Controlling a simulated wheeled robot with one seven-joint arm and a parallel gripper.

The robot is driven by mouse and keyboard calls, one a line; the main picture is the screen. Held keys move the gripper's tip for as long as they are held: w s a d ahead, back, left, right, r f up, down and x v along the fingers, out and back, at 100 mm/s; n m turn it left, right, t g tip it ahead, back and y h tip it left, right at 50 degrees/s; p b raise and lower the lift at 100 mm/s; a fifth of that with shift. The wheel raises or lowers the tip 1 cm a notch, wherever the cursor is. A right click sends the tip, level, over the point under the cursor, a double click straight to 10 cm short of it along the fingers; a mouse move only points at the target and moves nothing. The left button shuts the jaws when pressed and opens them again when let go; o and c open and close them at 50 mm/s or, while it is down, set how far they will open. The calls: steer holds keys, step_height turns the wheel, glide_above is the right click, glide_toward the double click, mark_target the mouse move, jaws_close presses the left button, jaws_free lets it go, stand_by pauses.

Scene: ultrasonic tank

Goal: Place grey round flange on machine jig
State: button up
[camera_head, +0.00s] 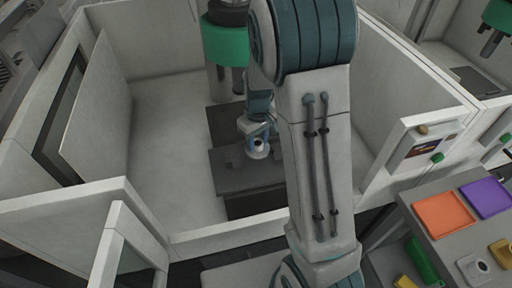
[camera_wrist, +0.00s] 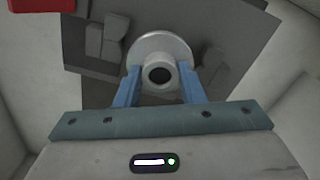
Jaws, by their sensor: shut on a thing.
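The grey round flange (camera_wrist: 160,45) is a disc with a raised hub and a dark hole; it fills the upper middle of the wrist view. My gripper (camera_wrist: 160,84) is shut on its hub with two blue fingers, one on each side. In the head view the flange (camera_head: 258,150) is small, held by my gripper (camera_head: 259,134) over the dark jig (camera_head: 250,178) inside the white machine. The jig also shows behind the flange in the wrist view (camera_wrist: 235,50). I cannot tell whether the flange touches the jig.
A green and grey machine spindle (camera_head: 222,42) hangs behind my arm. White walls (camera_head: 95,130) enclose the machine, with an open door at left.

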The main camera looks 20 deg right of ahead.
mark_target(256, 144)
steer(key=shift+s+a+f, duration=0.15)
steer(key=shift+a+f, duration=0.05)
steer(key=shift+f, duration=0.35)
steer(key=shift+f+p, duration=0.4)
steer(key=shift+f, duration=1.2)
steer(key=shift+f, duration=0.25)
steer(key=o, duration=1.2)
steer(key=shift+r, duration=0.1)
steer(key=shift+r, duration=0.1)
